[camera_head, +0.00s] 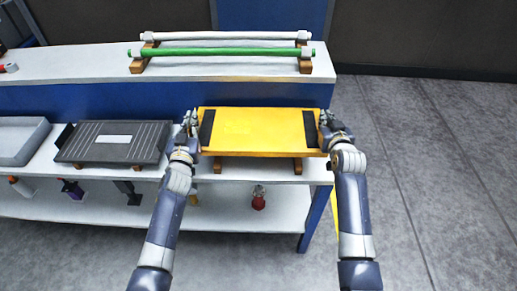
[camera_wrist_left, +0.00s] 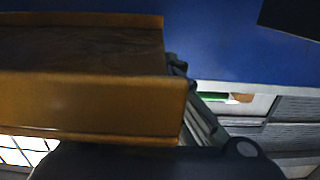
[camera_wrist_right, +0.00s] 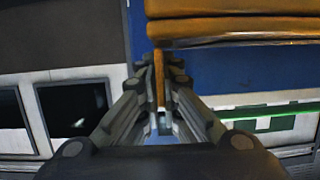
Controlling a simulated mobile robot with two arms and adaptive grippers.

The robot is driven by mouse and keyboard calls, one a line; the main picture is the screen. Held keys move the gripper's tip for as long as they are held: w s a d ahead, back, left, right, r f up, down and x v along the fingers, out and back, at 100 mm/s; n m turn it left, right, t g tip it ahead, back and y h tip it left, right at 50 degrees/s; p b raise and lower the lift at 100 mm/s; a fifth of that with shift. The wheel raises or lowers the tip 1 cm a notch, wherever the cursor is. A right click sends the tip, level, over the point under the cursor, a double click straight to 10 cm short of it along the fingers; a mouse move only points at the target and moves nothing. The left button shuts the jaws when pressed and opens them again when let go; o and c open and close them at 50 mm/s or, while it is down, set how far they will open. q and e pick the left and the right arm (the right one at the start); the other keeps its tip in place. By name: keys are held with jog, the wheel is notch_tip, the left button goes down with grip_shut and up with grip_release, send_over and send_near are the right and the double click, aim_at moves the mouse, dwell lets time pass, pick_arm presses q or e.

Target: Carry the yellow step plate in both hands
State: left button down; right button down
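The yellow step plate (camera_head: 255,128), with a dark strip near each end, is level over the right end of the bench in the head view. My left gripper (camera_head: 191,120) is at its left end. In the left wrist view the plate's end (camera_wrist_left: 90,105) hides one finger; the visible finger lies against the plate, at a nearly closed angle. My right gripper (camera_head: 324,120) is at its right end. In the right wrist view its fingers (camera_wrist_right: 160,85) are closed on a thin downturned lip of the plate. Two wooden blocks (camera_head: 297,166) show beneath the plate; I cannot tell if they touch it.
A dark ribbed plate (camera_head: 113,143) and a grey tray (camera_head: 20,140) lie left on the bench (camera_head: 250,172). A green bar (camera_head: 215,51) and a white bar rest on wooden holders on the rear shelf. A red item (camera_head: 258,198) is below. Floor (camera_head: 440,170) at right is clear.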

pick_arm(q)
jog(key=shift+d+r, duration=0.1)
jog(key=shift+r, duration=0.25)
pick_arm(e)
jog(key=shift+a+r, duration=0.15)
